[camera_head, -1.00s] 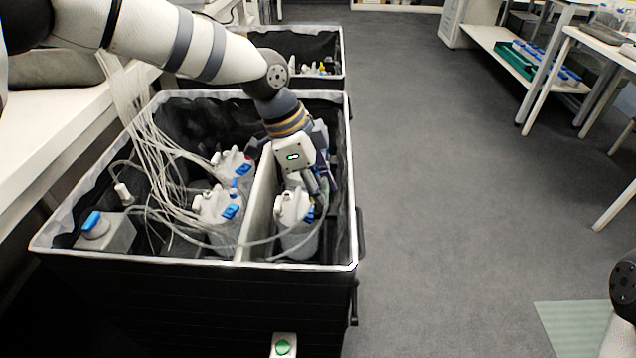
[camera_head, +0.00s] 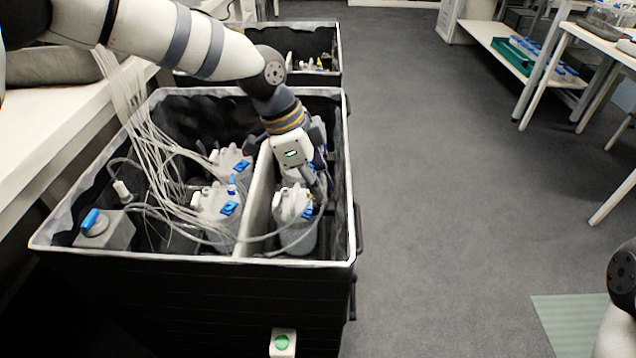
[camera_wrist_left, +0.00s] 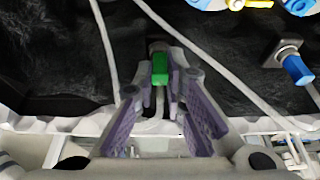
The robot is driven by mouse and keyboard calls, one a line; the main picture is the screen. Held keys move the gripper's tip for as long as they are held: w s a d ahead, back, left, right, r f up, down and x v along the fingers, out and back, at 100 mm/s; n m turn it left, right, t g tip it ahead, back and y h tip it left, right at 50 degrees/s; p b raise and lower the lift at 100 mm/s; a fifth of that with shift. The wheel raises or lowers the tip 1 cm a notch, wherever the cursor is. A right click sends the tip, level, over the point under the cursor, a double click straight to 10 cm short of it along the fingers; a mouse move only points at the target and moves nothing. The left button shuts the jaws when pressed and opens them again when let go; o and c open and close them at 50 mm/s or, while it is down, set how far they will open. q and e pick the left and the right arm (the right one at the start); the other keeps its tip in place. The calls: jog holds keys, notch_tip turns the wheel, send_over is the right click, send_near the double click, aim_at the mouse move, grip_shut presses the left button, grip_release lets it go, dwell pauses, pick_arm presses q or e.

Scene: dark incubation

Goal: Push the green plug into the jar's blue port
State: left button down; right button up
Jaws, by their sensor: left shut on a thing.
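A clear jar (camera_head: 296,236) with a white lid stands in the right compartment of the near black bin. A blue port (camera_head: 307,213) shows on its lid. My left gripper (camera_head: 317,192) is just above and right of this lid, pointing down. In the left wrist view its purple-padded fingers (camera_wrist_left: 160,85) are shut on a green plug (camera_wrist_left: 160,68). A pale tube curves beneath the plug. The head view does not show the plug clearly, and I cannot tell whether it touches the port. My right gripper is out of view.
Two more lidded jars (camera_head: 216,203) with blue parts and many pale tubes (camera_head: 150,140) fill the left compartment. A white divider (camera_head: 260,200) separates the compartments. A grey block with a blue cap (camera_head: 104,230) sits at the left.

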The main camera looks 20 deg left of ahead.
pick_arm(q)
jog(key=shift+r, duration=0.2)
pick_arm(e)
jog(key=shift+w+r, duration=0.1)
pick_arm(q)
jog(key=shift+r+p, duration=0.45)
jog(key=shift+r, duration=0.55)
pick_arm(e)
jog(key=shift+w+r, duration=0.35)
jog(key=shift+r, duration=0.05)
pick_arm(q)
jog(key=shift+f, duration=0.1)
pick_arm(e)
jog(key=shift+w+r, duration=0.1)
